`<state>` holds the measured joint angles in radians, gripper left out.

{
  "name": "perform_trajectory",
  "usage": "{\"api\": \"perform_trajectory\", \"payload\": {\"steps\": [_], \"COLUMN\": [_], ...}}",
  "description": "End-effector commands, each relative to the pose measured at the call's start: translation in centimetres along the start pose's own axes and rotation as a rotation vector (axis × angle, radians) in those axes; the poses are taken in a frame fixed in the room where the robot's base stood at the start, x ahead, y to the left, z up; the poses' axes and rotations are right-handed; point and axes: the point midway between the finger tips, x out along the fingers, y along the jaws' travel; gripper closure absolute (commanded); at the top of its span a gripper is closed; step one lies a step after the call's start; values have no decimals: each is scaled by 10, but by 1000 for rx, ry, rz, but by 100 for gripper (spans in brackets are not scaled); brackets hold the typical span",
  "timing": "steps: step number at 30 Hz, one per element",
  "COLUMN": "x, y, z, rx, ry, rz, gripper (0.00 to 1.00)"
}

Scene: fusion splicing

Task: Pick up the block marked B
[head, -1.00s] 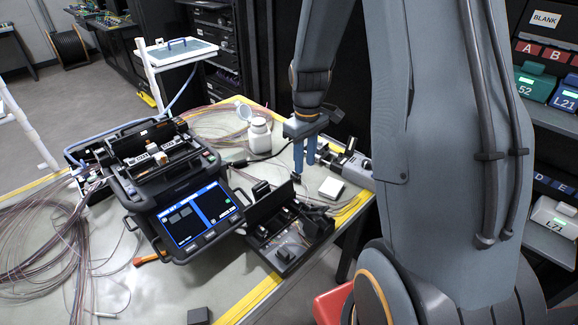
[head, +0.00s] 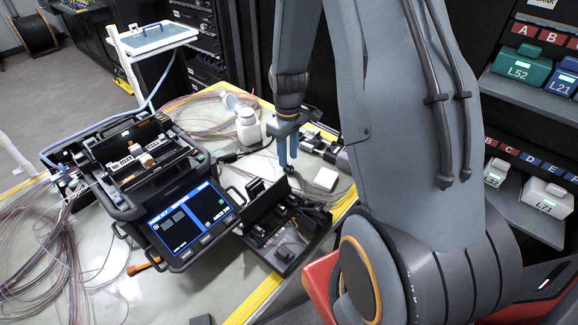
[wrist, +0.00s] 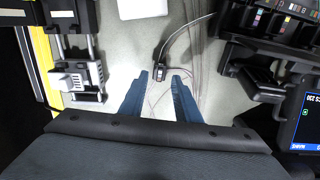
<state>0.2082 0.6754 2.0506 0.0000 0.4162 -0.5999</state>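I cannot read a B on any block on the table. A small dark piece (head: 289,171) with a thin cable lies on the table at my fingertips. It also shows in the wrist view (wrist: 160,72), between and just beyond the fingertips, and its marking is too small to read. My gripper (head: 288,160) points down over the table, its two blue fingers apart. In the wrist view my gripper (wrist: 160,80) is open and nothing is held. A dark block (head: 202,320) is cut off at the lower edge, with no marking visible.
The splicer (head: 165,190) with its lit screen stands left, an open black case (head: 285,235) in front of my gripper. A white box (head: 326,179), a white bottle (head: 249,128) and a grey device (wrist: 75,80) are near. The right shelf (head: 540,95) has letter tags, including B.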

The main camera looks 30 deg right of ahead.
Motion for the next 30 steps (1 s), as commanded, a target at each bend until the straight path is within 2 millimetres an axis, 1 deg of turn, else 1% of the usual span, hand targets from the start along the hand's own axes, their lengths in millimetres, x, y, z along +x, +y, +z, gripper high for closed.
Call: {"api": "perform_trajectory", "payload": {"steps": [3, 6, 15, 20, 21, 30], "x": [12, 19, 22, 22, 22, 21], "y": [0, 1, 1, 1, 1, 1], "z": [1, 1, 1, 1, 1, 1], "rx": [1, 3, 3, 3, 3, 3], "ry": [-2, 0, 1, 1, 1, 1], "rz": [-1, 0, 1, 0, 0, 1], "gripper": [70, 70, 70, 97, 100, 100]}}
